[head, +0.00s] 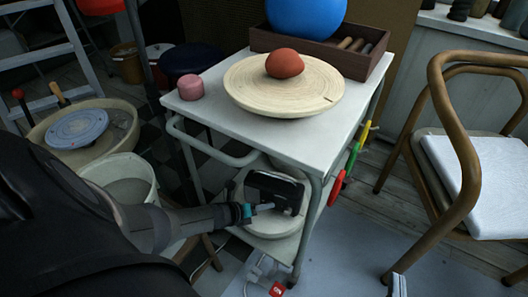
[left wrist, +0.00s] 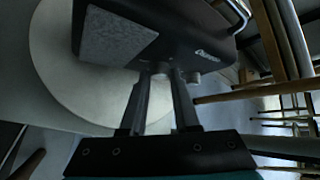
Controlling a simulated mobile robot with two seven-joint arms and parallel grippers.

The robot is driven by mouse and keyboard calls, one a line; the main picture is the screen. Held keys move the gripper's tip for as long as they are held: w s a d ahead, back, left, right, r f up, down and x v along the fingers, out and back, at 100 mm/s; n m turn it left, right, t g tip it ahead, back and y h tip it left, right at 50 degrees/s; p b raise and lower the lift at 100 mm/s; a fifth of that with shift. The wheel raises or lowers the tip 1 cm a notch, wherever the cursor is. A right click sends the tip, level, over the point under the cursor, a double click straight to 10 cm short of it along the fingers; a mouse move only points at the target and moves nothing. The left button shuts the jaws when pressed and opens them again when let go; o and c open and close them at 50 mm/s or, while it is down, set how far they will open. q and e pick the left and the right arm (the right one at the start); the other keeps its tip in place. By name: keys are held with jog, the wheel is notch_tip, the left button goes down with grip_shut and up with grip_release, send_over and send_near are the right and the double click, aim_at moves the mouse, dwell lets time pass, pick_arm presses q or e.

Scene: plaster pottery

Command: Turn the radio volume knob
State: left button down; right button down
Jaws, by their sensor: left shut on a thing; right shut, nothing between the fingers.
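The black radio (head: 275,182) stands on the lower shelf of the white cart in the head view. In the left wrist view the radio (left wrist: 190,25) shows a grey speaker panel and small knobs on its lower edge. My left gripper (head: 264,207) reaches in from the left to the radio's front. In the left wrist view my left gripper (left wrist: 161,76) is shut on the volume knob (left wrist: 155,68), which is partly hidden by the fingers. Only a tip of my right gripper (head: 397,285) shows at the bottom edge of the head view, shut and away from the radio.
The radio rests on a round pale disc (left wrist: 55,60). The cart's top (head: 210,112) is above my left gripper and holds a wooden plate (head: 243,85) with a clay lump (head: 285,64). A chair (head: 480,175) stands right, a white bucket (head: 120,175) left.

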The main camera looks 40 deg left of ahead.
dwell(0.5)
pick_arm(q)
jog(key=c, duration=0.6)
grip_release()
jog(key=shift+c, duration=0.2)
jog(key=shift+s+r, duration=0.1)
